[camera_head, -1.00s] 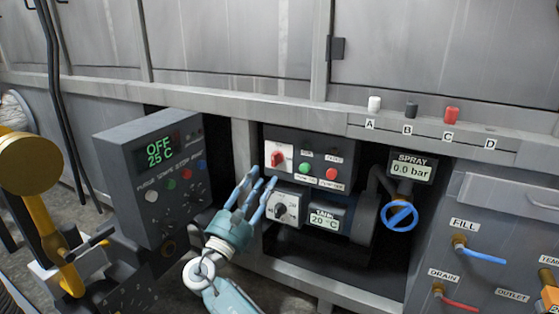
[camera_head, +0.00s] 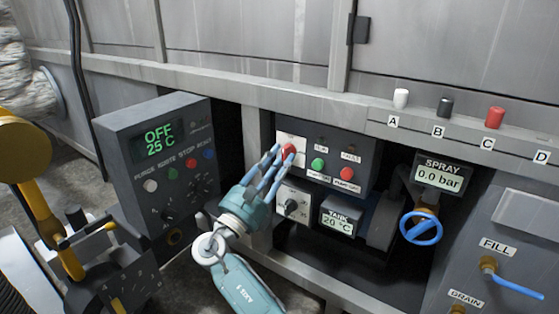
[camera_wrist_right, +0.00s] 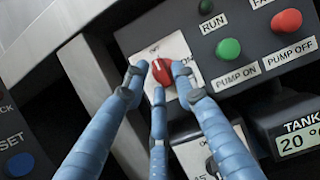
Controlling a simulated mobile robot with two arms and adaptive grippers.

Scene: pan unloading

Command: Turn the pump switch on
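The red rotary switch (camera_head: 289,149) sits on a white plate at the upper left of the pump panel (camera_head: 350,143). In the right wrist view the red knob (camera_wrist_right: 164,72) has a white mark pointing up toward a small label that looks like OFF. Another label, partly covered, is to its right. My right gripper (camera_wrist_right: 158,78) has its three blue fingers spread around the knob, with tips very close to it; contact is unclear. It also shows in the head view (camera_head: 280,155), covering part of the plate. My left gripper is not in view.
Beside the switch are a green PUMP ON button (camera_wrist_right: 228,48) and a red PUMP OFF button (camera_wrist_right: 287,20). A dial (camera_head: 292,205) and TANK display (camera_head: 340,217) sit below. A grey control box (camera_head: 160,165) stands left; a blue valve wheel (camera_head: 421,227) is right.

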